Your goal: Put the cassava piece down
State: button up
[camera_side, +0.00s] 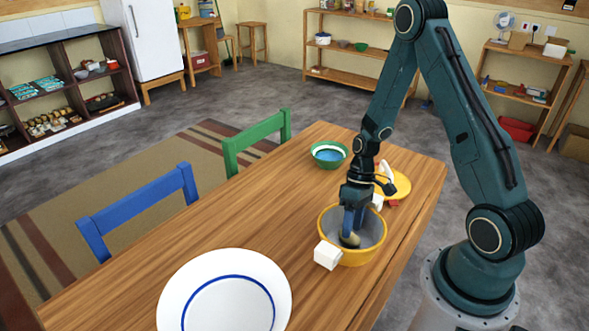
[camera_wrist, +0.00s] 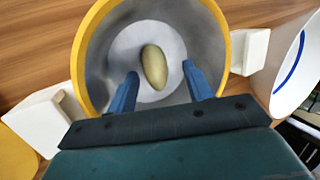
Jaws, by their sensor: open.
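The cassava piece (camera_wrist: 154,67) is a small olive-tan oval. It lies on the grey floor of a pot with a yellow rim (camera_wrist: 229,75) and white handles. In the side view the pot (camera_side: 373,249) stands on the wooden table, and the cassava piece (camera_side: 349,240) shows low inside it. My gripper (camera_wrist: 163,88) points down into the pot with its two blue fingers apart, one on each side of the piece. A gap shows between each finger and the piece. In the side view my gripper (camera_side: 350,226) partly hides the pot's inside.
A large white plate with a blue ring (camera_side: 181,287) lies at the table's front. A green bowl (camera_side: 328,164) stands behind the pot, and a yellow item (camera_side: 401,184) lies behind right. Blue (camera_side: 138,203) and green (camera_side: 256,141) chairs stand along the left edge. The table's middle left is clear.

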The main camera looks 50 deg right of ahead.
jog(key=shift+r, duration=0.15)
jog(key=shift+r, duration=0.5)
jog(key=v, duration=1.2)
jog(key=s+a+r+t+h, duration=0.25)
jog(key=a+r, duration=0.45)
jog(key=r, duration=0.5)
jog(key=s+a+r+t+h, duration=0.2)
jog(key=s+a+r+t, duration=0.3)
jog(key=s+r, duration=0.3)
jog(key=shift+s+a, duration=0.75)
jog(key=shift+s, duration=0.15)
